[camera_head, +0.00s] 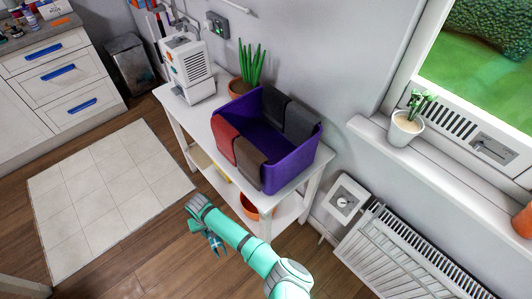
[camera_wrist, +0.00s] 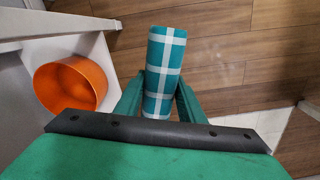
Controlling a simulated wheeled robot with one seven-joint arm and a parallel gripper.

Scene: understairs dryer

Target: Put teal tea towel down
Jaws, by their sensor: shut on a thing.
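The teal tea towel (camera_wrist: 165,62), with a white check, is folded or rolled into a narrow bundle. My gripper (camera_wrist: 160,98) is shut on it, with one green finger on each side. In the head view the towel (camera_head: 216,244) is small and partly hidden by my gripper (camera_head: 207,228). It is held in front of the white table, over the wooden floor. A purple bin (camera_head: 293,168) stands on the table, with red, brown and dark grey cloths hanging over its rims.
The white table (camera_head: 202,121) also bears a white machine (camera_head: 189,66) and a potted plant (camera_head: 246,75). An orange pot (camera_wrist: 72,84) sits on its lower shelf. A radiator (camera_head: 400,258) is at the right. The wooden floor and pale mat (camera_head: 110,185) are clear.

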